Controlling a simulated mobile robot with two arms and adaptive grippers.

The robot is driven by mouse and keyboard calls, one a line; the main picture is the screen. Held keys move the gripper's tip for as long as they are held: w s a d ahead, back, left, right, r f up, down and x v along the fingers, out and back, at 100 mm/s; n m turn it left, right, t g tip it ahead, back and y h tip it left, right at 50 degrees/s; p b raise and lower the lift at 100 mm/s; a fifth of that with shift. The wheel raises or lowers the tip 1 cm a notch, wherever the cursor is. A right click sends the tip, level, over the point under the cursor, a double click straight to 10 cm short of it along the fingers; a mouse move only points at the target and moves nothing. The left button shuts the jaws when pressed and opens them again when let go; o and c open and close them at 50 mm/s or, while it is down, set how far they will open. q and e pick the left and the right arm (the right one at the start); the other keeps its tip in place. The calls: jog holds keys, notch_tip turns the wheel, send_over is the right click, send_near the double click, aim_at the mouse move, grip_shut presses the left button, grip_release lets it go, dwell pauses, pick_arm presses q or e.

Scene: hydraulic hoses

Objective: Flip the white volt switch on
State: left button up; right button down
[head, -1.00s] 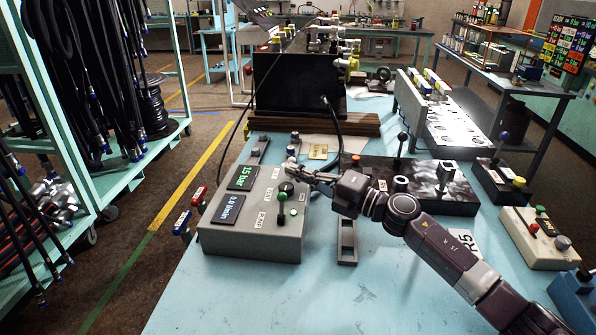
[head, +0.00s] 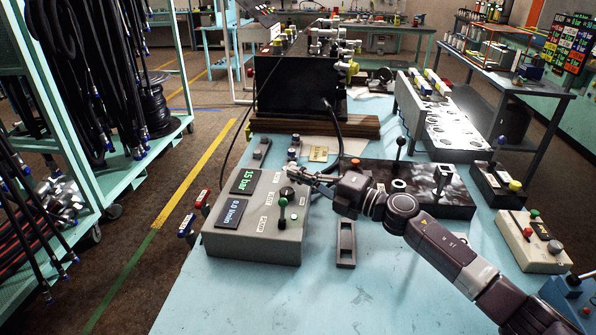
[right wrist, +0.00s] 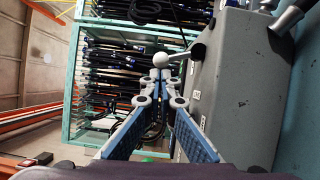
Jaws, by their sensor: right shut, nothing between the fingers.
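A grey control box (head: 240,247) stands on the blue table, with two displays reading 15 bar and 0.0 l/min on its sloped top. In the right wrist view a lever with a white ball knob (right wrist: 161,59) sticks out from the side of the grey box (right wrist: 240,85). My right gripper (head: 293,171) is over the box's upper right edge. Its fingers are shut and empty, and in the right wrist view the fingertips (right wrist: 160,76) are right at the white knob. I cannot tell whether they touch it. My left gripper is not in view.
A black lever panel (head: 455,200) and a cream button box (head: 530,240) are to the right. The table front is clear. A hose rack (head: 110,185) stands at left.

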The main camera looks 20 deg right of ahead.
jog(key=shift+w+d+r+m+g+h+p, duration=0.15)
jog(key=shift+w+r+m+g+p, duration=0.35)
jog(key=shift+p, duration=1.25)
jog(key=shift+w+d+r+m+t+h+p, duration=0.1)
jog(key=shift+d+r+m+h+p, duration=0.15)
jog(key=shift+m+p, duration=1.05)
jog(key=shift+w+d+r+m+g+h+p, duration=0.1)
jog(key=shift+w+r+g+p, duration=0.3)
jog(key=shift+p, duration=1.85)
jog(key=shift+w+f+m+p, duration=0.1)
jog(key=shift+w+m+p, duration=0.2)
jog(key=shift+p, duration=0.25)
jog(key=shift+w+d+f, duration=0.1)
jog(key=shift+w, duration=0.05)
jog(key=shift+d, duration=0.15)
